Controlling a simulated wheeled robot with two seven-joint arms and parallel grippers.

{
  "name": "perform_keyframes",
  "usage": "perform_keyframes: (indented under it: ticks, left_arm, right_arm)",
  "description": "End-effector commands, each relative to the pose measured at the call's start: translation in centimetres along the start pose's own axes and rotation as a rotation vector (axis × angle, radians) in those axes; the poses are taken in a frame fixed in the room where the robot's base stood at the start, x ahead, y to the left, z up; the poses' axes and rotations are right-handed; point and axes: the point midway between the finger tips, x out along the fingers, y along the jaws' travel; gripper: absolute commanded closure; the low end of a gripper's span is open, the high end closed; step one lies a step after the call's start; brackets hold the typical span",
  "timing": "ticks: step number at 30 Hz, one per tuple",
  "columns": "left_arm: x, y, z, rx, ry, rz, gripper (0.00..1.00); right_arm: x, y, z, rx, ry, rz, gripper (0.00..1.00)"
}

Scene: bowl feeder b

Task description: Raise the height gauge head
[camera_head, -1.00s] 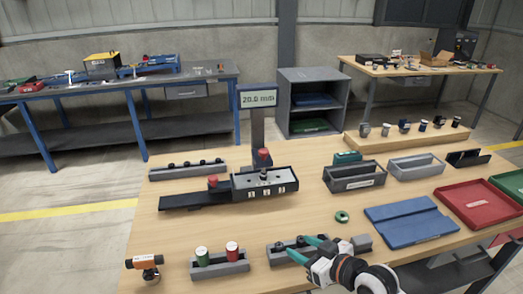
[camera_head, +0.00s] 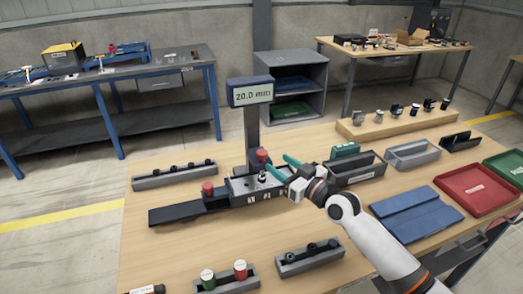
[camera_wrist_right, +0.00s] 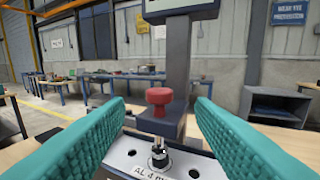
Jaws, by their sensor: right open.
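The height gauge stands on the table, with a dark column (camera_head: 252,130) and a display (camera_head: 251,93) reading 20.0 mm. Its head carries a red knob (camera_head: 262,156), seen closely in the right wrist view (camera_wrist_right: 159,97). Below the head, a thin probe reaches toward a small dark part on the pale block (camera_wrist_right: 185,168); whether they touch is unclear. My right gripper (camera_head: 279,167) is open, its teal fingers reaching the head from the right. In the wrist view the knob lies between the two fingers, apart from both. My left gripper is not in view.
A second red knob (camera_head: 208,188) stands on the dark rail (camera_head: 177,213) left of the block. Grey racks with small parts (camera_head: 175,176) lie behind and in front. Grey bins (camera_head: 355,170) and a blue tray (camera_head: 416,213) are to the right.

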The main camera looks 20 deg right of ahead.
Motion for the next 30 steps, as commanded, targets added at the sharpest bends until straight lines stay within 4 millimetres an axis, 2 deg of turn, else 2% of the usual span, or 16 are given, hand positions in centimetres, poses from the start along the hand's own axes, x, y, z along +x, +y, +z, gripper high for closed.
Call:
perform_keyframes:
  ticks: [1,5,12,16,24,26,30]
  left_arm:
    - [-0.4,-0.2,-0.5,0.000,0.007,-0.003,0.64]
    - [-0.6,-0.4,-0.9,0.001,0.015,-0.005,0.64]
    - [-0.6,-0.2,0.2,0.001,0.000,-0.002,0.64]
    - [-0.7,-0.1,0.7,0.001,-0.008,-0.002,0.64]
    - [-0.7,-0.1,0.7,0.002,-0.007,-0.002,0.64]
    - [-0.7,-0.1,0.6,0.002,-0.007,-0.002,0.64]
    - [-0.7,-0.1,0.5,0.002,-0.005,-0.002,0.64]
  right_arm:
    - [1.2,0.0,0.3,0.003,-0.003,0.000,0.50]
    - [3.8,0.1,0.2,0.002,-0.001,0.001,0.50]
    - [7.0,0.1,0.1,0.000,0.000,0.001,0.50]
    - [7.7,0.1,0.0,0.000,0.001,0.001,0.50]
    - [7.8,0.1,0.0,-0.001,0.001,0.001,0.50]
    - [7.8,0.1,0.0,-0.001,0.001,0.001,0.58]
    - [7.8,0.1,0.0,-0.001,0.001,0.001,0.81]
